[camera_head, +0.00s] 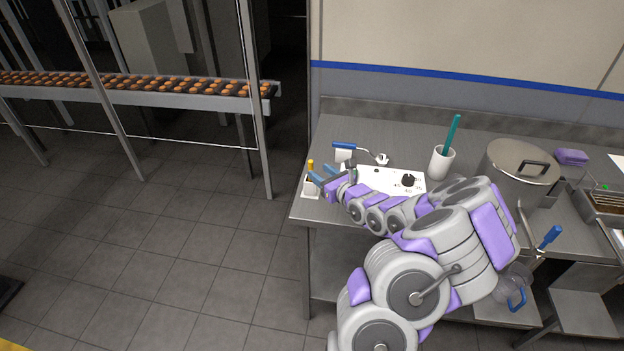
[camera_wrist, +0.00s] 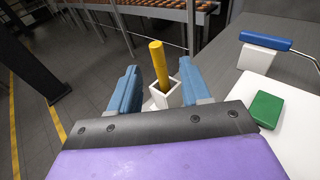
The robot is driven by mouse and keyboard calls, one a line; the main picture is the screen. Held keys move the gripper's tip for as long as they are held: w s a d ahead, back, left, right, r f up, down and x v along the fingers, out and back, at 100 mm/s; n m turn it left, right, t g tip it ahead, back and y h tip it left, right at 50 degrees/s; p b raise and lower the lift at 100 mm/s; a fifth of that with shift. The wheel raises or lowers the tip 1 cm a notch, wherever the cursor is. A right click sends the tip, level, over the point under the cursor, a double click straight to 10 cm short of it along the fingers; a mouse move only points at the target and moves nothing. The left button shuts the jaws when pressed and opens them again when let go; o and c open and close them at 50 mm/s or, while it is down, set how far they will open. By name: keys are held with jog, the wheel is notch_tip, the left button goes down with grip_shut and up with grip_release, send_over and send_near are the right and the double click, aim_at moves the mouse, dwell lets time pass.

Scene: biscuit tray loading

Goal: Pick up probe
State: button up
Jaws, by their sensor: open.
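The probe (camera_wrist: 159,68) is a yellow stick that stands upright, slightly tilted, in a small white square holder (camera_wrist: 168,97). In the head view the probe (camera_head: 311,165) shows as a short yellow tip above the holder (camera_head: 311,187), at the table's left front corner. My gripper (camera_wrist: 164,88) has two blue fingers, open, one on each side of the probe in the wrist view. They look apart from it, with nothing held. In the head view my gripper (camera_head: 322,179) is just right of the probe. The probe's lower end is hidden inside the holder.
A steel table (camera_head: 330,131) carries a white panel with a dial (camera_head: 390,179), a blue-handled tool (camera_head: 345,146), a white cup (camera_head: 440,165) with a green stick and a lidded pot (camera_head: 516,174). A green block (camera_wrist: 266,109) lies right of my gripper. A biscuit conveyor (camera_head: 150,100) runs behind.

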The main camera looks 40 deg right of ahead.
aim_at(312, 167)
jog(key=shift+w+a+b, duration=0.15)
jog(key=shift+w+a, duration=0.05)
jog(key=shift+w, duration=0.3)
jog(key=shift+w+a+b, duration=0.15)
jog(key=shift+w, duration=0.35)
jog(key=w, duration=0.1)
jog(key=w+b, duration=0.1)
jog(key=w, duration=0.1)
jog(key=shift+d+f, duration=0.2)
jog(key=shift+f, duration=0.15)
jog(key=shift+w+d, duration=0.2)
jog(key=shift+w, duration=0.15)
jog(key=shift+w+d, duration=0.2)
jog(key=shift+d, duration=0.15)
jog(key=shift+a, duration=0.35)
jog(key=c, duration=0.3)
jog(key=shift+d, duration=0.15)
grip_shut()
